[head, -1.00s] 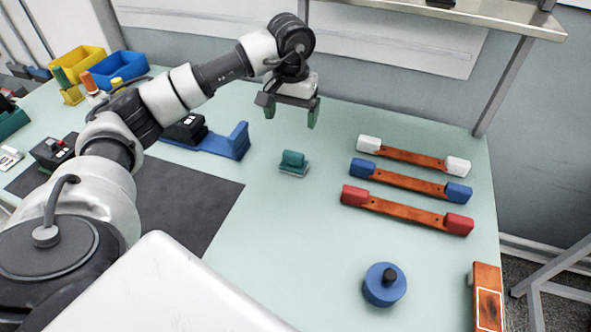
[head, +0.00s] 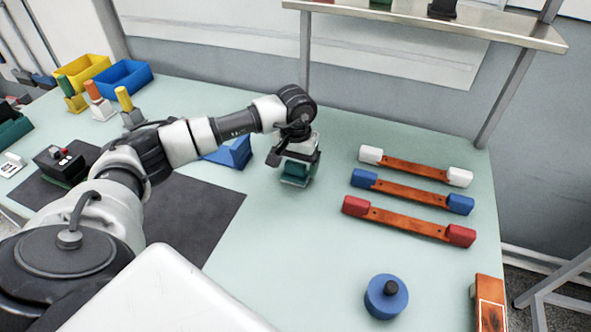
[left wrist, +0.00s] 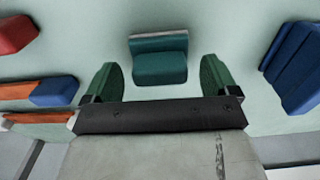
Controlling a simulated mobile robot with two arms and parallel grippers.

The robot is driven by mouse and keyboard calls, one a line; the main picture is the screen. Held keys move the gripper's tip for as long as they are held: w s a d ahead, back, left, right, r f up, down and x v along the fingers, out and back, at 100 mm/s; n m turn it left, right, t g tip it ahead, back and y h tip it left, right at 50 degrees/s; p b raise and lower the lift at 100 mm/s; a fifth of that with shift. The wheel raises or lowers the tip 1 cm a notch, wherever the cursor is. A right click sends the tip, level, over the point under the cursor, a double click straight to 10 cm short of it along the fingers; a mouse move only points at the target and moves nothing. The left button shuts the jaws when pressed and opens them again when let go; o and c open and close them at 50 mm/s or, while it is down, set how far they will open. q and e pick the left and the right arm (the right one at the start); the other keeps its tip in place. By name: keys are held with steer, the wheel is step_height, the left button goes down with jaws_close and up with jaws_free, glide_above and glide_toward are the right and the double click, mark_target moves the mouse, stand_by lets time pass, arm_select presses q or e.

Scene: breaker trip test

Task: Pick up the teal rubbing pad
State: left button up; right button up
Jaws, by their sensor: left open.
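The teal rubbing pad (head: 295,173) is on the pale green table, directly below my left gripper (head: 294,169) in the head view. In the left wrist view the pad (left wrist: 160,62) lies ahead of and between the two green fingertips of my left gripper (left wrist: 158,78). The fingers are apart, with a gap on each side of the pad, and do not grip it. In the head view the fingers partly cover the pad, so its exact height relative to them is hard to tell. My right gripper is not in view.
Bars with white, blue and red (head: 408,220) end blocks lie to the right. A blue stand (head: 232,153) is close on the left, partly behind my arm. A blue round knob piece (head: 386,297) is in front. A shelf (head: 430,18) hangs over the back.

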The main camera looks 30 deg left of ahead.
mark_target(296, 163)
arm_select(q)
steer(key=shift+f, duration=0.25)
steer(key=c, duration=1)
steer(key=shift+r, duration=0.1)
steer(key=shift+r, duration=0.55)
step_height(296, 163, up, 3)
steer(key=shift+f+b, duration=0.1)
steer(key=shift+b, duration=0.5)
steer(key=s+d+r, duration=0.1)
steer(key=d+r, duration=0.1)
steer(key=d, duration=0.1)
steer(key=s+d+r+b, duration=0.1)
steer(key=d+r, duration=0.1)
steer(key=d, duration=0.2)
steer(key=s+d+r, duration=0.1)
steer(key=d+r, duration=0.2)
steer(key=d, duration=0.1)
steer(key=shift+d+b, duration=0.15)
steer(key=shift+b, duration=0.2)
